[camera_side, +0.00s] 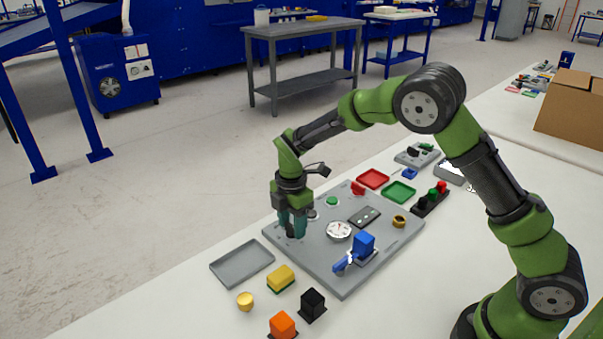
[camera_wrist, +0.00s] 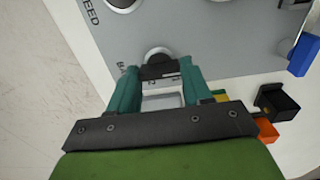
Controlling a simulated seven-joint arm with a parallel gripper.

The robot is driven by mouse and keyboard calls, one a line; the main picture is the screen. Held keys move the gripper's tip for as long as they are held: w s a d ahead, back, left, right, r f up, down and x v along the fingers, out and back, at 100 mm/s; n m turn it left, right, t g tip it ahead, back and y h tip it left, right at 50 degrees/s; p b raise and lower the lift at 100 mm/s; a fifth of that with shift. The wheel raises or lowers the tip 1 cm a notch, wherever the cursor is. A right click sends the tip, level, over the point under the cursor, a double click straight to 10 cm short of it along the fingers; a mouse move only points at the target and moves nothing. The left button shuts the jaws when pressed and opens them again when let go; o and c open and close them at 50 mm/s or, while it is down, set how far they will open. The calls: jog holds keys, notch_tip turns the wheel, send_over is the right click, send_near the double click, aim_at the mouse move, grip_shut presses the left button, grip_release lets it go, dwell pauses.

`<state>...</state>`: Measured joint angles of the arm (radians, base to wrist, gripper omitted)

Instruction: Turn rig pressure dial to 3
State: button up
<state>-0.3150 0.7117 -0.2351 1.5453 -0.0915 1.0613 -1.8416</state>
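The grey rig panel (camera_side: 375,255) lies on the white table. A round white dial (camera_side: 339,230) with dark marks sits near its middle; I cannot read its setting or confirm which dial is for pressure. My gripper (camera_side: 291,228) points down at the panel's left edge, left of the white dial and apart from it. In the wrist view, my gripper's teal fingers (camera_wrist: 159,70) stand apart on either side of a dark bar (camera_wrist: 158,72) beside a round grey knob (camera_wrist: 158,54). I cannot tell whether the fingers touch the bar. Lettering beside the knob is partly hidden.
A blue block (camera_side: 364,243) and blue lever (camera_side: 342,264) are on the panel's near side. A brass ring (camera_side: 399,221) is at right. An empty grey tray (camera_side: 241,263), yellow block (camera_side: 281,278), black block (camera_side: 313,304) and orange block (camera_side: 282,325) lie in front.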

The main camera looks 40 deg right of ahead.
jog(key=shift+c, duration=1)
